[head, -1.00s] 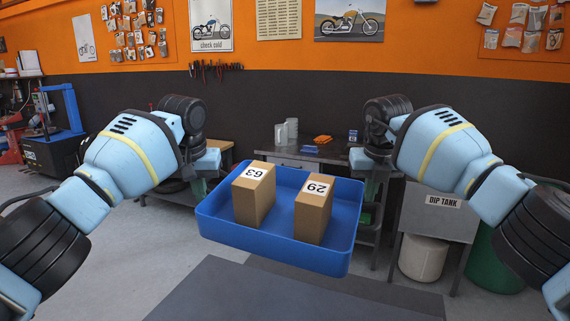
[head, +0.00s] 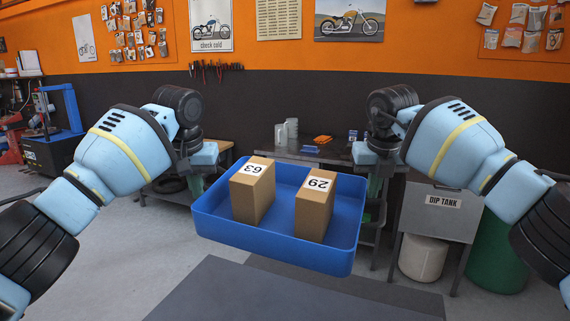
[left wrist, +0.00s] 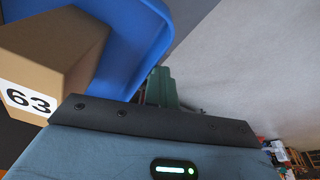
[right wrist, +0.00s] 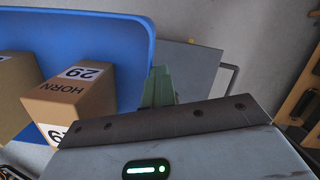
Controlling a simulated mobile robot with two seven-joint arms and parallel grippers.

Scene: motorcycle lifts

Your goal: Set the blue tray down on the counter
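The blue tray (head: 275,247) hangs in the air between my two grippers, roughly level. It carries two brown boxes, one marked 63 (head: 252,192) and one marked 29 (head: 314,205). My left gripper (head: 199,180) is at the tray's left end and my right gripper (head: 372,182) at its right end. In each wrist view a green finger meets the tray's rim, shown at left (left wrist: 150,45) and right (right wrist: 146,60). Both grippers look shut on the rim, though the far fingers are hidden. A bench-like counter (head: 335,152) stands behind the tray, partly covered by it.
Metal cans (head: 286,132) and an orange cloth (head: 323,139) are on the counter. A dip tank (head: 441,212) stands to the right, with a green bin (head: 497,252) beside it. A flat grey surface (head: 225,290) lies below and in front of the tray.

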